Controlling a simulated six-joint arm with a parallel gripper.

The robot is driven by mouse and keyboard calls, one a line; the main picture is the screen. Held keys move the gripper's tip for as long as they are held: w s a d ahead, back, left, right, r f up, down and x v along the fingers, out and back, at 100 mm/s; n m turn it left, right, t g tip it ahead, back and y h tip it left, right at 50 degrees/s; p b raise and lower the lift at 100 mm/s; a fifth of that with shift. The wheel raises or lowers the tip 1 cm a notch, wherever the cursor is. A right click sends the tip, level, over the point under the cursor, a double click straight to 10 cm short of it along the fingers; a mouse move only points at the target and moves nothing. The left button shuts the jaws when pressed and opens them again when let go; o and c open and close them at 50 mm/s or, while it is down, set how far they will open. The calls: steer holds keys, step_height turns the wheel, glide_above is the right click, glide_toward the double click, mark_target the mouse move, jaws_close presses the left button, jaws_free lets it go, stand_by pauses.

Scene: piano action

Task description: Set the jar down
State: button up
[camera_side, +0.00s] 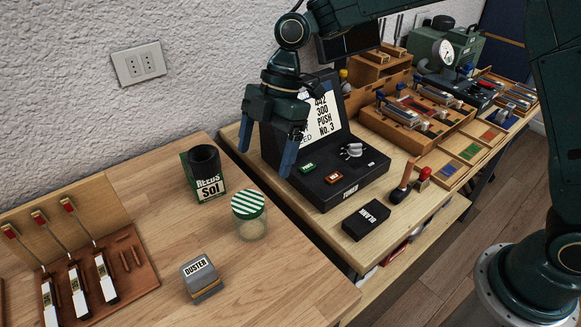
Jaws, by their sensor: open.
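The jar (250,222) is clear with a green-and-white striped lid. It stands upright on the left wooden table (300,295), near that table's right edge. My gripper (267,158) is above and to the right of the jar, in front of the tuner box. Its two blue fingers point down and are spread apart, with nothing between them. The gripper is apart from the jar.
A "REEDS Sol" box (206,184) with a dark cylinder stands behind the jar. A duster block (202,277) lies in front. The tuner (335,170) and a "BLANK" box (366,219) are on the right table. A tool board (90,275) lies left.

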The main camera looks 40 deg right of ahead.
steer(key=s+d+r+m+t+h, duration=0.2)
steer(key=s+d+r+m+t, duration=0.2)
steer(key=s+d+r+m, duration=0.65)
steer(key=s+d+m+t+h, duration=0.2)
steer(key=s+d+m, duration=0.7)
steer(key=s+d, duration=0.3)
steer(key=shift+s+d+f, duration=0.25)
steer(key=shift+s+f, duration=0.1)
steer(key=shift+s, duration=1.5)
steer(key=shift+m, duration=0.25)
